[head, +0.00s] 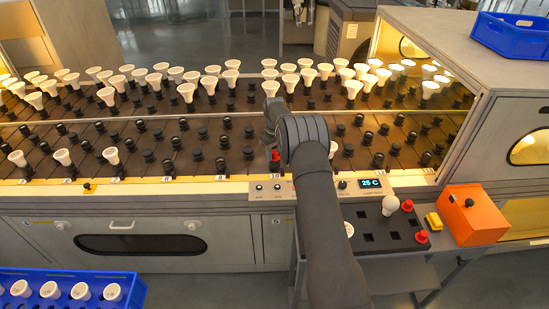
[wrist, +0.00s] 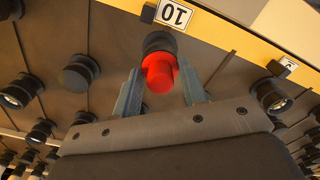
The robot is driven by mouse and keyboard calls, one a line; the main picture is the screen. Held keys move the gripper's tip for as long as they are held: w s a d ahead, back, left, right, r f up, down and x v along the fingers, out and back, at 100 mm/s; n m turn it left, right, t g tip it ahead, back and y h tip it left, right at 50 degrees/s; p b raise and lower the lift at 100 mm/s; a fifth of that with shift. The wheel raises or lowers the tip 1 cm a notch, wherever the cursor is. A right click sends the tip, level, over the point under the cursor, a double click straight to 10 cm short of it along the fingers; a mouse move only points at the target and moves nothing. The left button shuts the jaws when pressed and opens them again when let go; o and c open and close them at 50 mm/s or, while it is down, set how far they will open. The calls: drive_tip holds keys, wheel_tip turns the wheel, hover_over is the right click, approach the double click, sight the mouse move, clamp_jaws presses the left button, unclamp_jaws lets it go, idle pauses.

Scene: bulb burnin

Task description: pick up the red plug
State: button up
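The red plug (wrist: 159,72) sits in a black socket (wrist: 160,42) beside the label 10 (wrist: 174,13) in the wrist view. In the head view the red plug (head: 275,156) shows as a small red spot at the front row, partly hidden by my arm. My gripper (wrist: 161,88) is open, with one finger on each side of the red plug and a visible gap to each finger. In the head view my gripper (head: 270,140) is mostly hidden behind my wrist.
White bulbs (head: 187,91) stand in several rows at the back of the rack. Empty black sockets (wrist: 78,72) flank my gripper. A side table holds more red plugs (head: 421,237), a white bulb (head: 390,205) and an orange box (head: 474,214). A blue crate (head: 130,290) is front left.

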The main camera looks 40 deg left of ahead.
sight(274, 152)
drive_tip(key=shift+r, duration=0.1)
wheel_tip(274, 152, up, 4)
drive_tip(key=shift+r, duration=0.15)
drive_tip(key=w+d+r+m, duration=0.2)
drive_tip(key=w+d+r, duration=0.15)
drive_tip(key=d, duration=0.65)
drive_tip(key=w+d+r+m, duration=0.3)
drive_tip(key=w+d, duration=0.1)
drive_tip(key=d, duration=0.7)
drive_tip(key=w+d+r+m, duration=0.2)
drive_tip(key=w+d+r, duration=0.15)
drive_tip(key=d, duration=0.65)
drive_tip(key=d+r+m, duration=0.1)
drive_tip(key=d+m, duration=0.8)
drive_tip(key=d, duration=1.2)
drive_tip(key=d+f, duration=0.2)
drive_tip(key=d, duration=0.4)
drive_tip(key=shift+w+a+f+n, duration=0.45)
drive_tip(key=shift+f+n, duration=1.2)
drive_tip(key=shift+f, duration=0.95)
drive_tip(key=shift+w+a+f+n, duration=0.45)
drive_tip(key=shift+f+n, duration=1.25)
drive_tip(key=shift+f, duration=0.85)
drive_tip(key=shift+w+a+f+n, duration=0.45)
drive_tip(key=shift+f+n, duration=1.2)
drive_tip(key=shift+f, duration=0.95)
drive_tip(key=shift+s+f, duration=0.1)
drive_tip(key=shift+f, duration=0.15)
